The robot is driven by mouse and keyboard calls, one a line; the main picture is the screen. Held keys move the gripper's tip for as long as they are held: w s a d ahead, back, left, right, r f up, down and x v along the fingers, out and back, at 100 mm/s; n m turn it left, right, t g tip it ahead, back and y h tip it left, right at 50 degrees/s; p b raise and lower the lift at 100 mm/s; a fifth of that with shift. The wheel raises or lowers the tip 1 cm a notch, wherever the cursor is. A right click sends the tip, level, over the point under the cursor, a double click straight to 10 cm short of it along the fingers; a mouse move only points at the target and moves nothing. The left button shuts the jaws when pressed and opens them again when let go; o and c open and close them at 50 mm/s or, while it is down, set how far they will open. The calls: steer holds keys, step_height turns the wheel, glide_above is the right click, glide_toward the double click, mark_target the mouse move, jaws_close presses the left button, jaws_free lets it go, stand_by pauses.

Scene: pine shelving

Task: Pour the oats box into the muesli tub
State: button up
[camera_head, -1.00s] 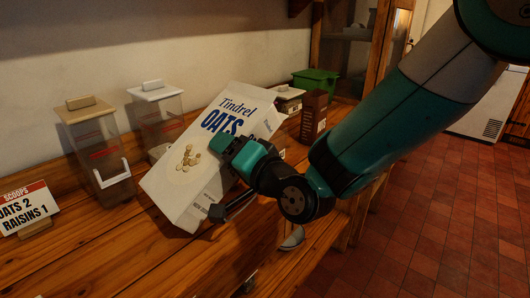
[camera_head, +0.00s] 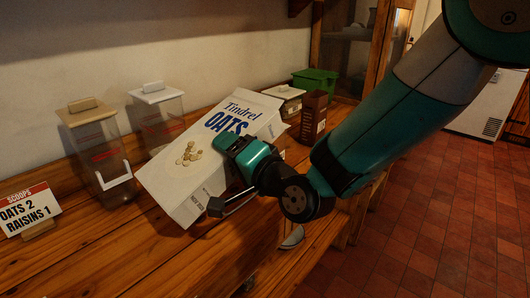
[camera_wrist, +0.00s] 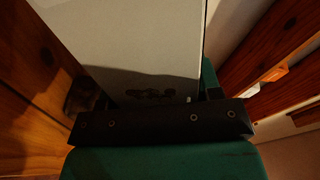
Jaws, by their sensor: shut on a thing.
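The white oats box (camera_head: 178,185), lettered "Tindrel OATS", is held tilted above the shelf, its lower end toward the left. My gripper (camera_head: 238,172) is shut on its right side. In the wrist view the box's pale face (camera_wrist: 135,45) fills the space at my gripper (camera_wrist: 160,105). A clear tub with a tan lid (camera_head: 98,140) stands left of the box, with a little dark content low inside. A clear tub with a white lid (camera_head: 158,115) stands behind the box and is partly hidden by it. I cannot read which tub is the muesli one.
A card (camera_head: 28,210) reads "SCOOPS OATS 2 RAISINS 1" at the left. A green bin (camera_head: 316,82), a brown box (camera_head: 313,115) and a white-lidded container (camera_head: 284,92) stand at the back right. A metal scoop (camera_head: 292,238) lies at the shelf's front. The front left boards are bare.

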mark_target(233, 130)
steer(key=shift+r, duration=0.15)
steer(key=shift+w+d+r+m+p, duration=0.15)
steer(key=shift+r+m+p, duration=0.45)
steer(key=shift+m+p, duration=0.25)
steer(key=shift+r+m+p, duration=0.55)
steer(key=shift+r+p, duration=0.2)
steer(key=shift+p, duration=0.4)
steer(key=shift+r, duration=0.1)
steer(key=shift+w+r+m+p, duration=0.1)
steer(key=shift+r+m+p, duration=0.5)
steer(key=shift+p, duration=0.35)
steer(key=shift+d, duration=0.1)
steer(key=shift+r, duration=0.1)
